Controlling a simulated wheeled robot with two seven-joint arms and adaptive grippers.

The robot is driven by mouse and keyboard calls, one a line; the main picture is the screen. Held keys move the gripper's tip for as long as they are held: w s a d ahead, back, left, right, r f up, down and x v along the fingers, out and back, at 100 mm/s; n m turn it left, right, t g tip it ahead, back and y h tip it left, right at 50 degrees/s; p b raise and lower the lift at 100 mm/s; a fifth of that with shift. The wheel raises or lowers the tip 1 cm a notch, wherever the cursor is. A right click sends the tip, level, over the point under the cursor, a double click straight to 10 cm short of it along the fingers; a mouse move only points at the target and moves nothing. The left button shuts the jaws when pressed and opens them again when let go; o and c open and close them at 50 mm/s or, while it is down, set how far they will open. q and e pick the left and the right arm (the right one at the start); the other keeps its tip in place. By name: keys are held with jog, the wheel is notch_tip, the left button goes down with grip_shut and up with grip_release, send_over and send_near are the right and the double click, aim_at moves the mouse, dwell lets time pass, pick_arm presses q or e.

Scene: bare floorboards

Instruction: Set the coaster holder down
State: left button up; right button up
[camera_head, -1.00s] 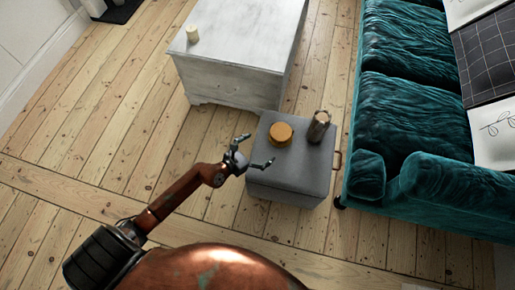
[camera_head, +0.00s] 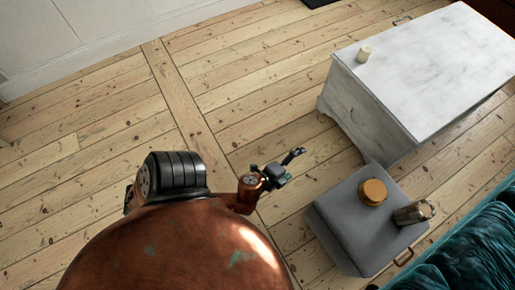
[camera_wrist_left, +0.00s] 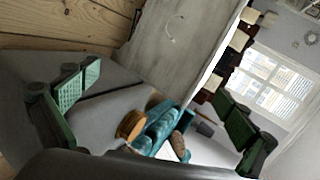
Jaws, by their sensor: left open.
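A round, honey-brown wooden piece, which looks like the coaster holder (camera_head: 373,192), rests on top of a grey ottoman (camera_head: 345,222). It also shows in the left wrist view (camera_wrist_left: 131,127), beyond the fingers. My left gripper (camera_head: 290,167) is open and empty, up and to the left of the ottoman in the head view and apart from the holder. In the left wrist view the green-padded fingers of the left gripper (camera_wrist_left: 158,108) are spread wide with nothing between them. My right gripper is not in view.
A dark brown cylinder (camera_head: 414,212) lies or stands close beside the holder on the ottoman. A whitewashed chest (camera_head: 425,75) with a small candle (camera_head: 364,54) stands behind. A teal sofa (camera_head: 470,255) is at lower right. Bare floorboards are open at left.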

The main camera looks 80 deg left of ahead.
pick_arm(q)
jog(key=s+d+f+n+g+h, duration=0.2)
jog(key=s+f+n+g, duration=0.5)
jog(key=s, duration=0.6)
jog(key=s+d+f+n+g+h, duration=0.1)
jog(key=s+d+f+n+h, duration=0.1)
jog(key=s+d, duration=0.4)
jog(key=s+d+f+n+g+h, duration=0.2)
jog(key=s+d, duration=0.4)
jog(key=s, duration=0.2)
jog(key=shift+h, duration=0.4)
